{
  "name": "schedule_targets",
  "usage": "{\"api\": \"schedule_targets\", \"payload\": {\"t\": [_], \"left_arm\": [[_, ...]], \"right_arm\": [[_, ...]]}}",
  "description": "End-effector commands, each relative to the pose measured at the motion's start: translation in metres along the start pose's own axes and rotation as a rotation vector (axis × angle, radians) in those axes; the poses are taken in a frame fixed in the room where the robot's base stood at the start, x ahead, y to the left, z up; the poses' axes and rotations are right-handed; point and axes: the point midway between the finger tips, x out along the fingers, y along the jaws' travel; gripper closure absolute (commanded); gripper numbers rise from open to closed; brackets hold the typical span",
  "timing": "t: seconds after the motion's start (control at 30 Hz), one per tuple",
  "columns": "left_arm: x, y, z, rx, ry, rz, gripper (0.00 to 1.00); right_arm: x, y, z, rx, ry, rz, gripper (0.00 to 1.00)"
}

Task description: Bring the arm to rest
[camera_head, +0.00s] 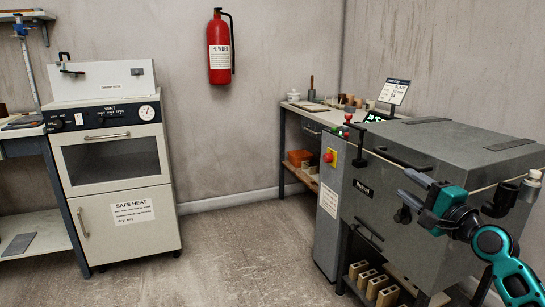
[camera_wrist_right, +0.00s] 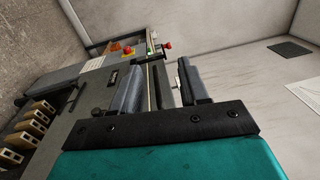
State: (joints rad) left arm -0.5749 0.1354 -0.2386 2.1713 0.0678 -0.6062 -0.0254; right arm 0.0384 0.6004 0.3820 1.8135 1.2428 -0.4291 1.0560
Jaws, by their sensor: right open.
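My right arm (camera_head: 495,255) comes in from the right edge, teal and black. My right gripper (camera_head: 412,192) is open and points left, in front of the grey kiln-like cabinet (camera_head: 375,195) in the head view. In the right wrist view its two dark fingers (camera_wrist_right: 160,88) stand apart, with no object held between them. Part of the cabinet's front is hidden behind the gripper and arm. I cannot tell how far the gripper is from the cabinet. My left gripper is not in view.
A red-knobbed control box (camera_head: 329,175) stands on the cabinet's left. Several pale bricks (camera_head: 378,287) lie below it. A workbench (camera_head: 293,121) is behind. A white oven (camera_head: 115,165) stands at left; a fire extinguisher (camera_head: 219,50) hangs on the wall. The middle floor (camera_head: 240,250) is clear.

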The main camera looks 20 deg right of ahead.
Motion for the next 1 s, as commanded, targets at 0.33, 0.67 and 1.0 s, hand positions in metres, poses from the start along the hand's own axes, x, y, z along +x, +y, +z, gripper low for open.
{"api": "schedule_targets", "payload": {"t": [0.33, 0.67, 1.0], "left_arm": [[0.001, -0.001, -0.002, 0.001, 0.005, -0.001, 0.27], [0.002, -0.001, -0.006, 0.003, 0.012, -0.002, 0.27], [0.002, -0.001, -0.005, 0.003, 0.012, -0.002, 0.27]], "right_arm": [[-0.090, 0.205, 0.139, -1.144, -0.427, 0.414, 0.56], [-0.209, 0.282, 0.226, -1.871, -0.898, 0.363, 0.56], [-0.209, 0.281, 0.282, -1.722, -0.812, 0.363, 0.56]]}}
